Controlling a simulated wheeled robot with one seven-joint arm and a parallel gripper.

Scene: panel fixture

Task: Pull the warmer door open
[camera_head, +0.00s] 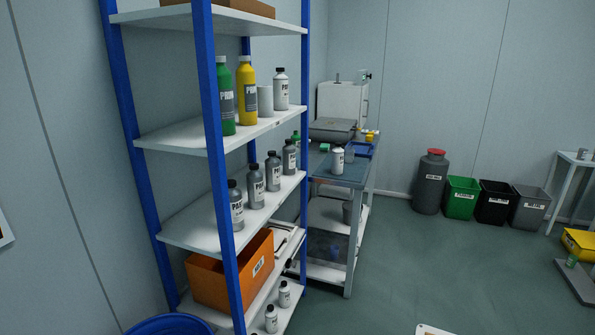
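A white box-shaped cabinet (342,103) stands at the far end of the workbench, against the back wall. It may be the warmer, but no label on it can be read. Its front looks closed, and a small dark handle-like part shows at its right edge. A grey flat device stands in front of its lower part and the shelf rack is to its left. My gripper is not in view.
A blue-framed shelf rack (215,160) with bottles fills the left foreground. The workbench (345,172) carries a grey device (332,129) and a white bottle (338,160). Bins (493,203) line the back wall. Green floor (420,265) right of the bench is mostly clear.

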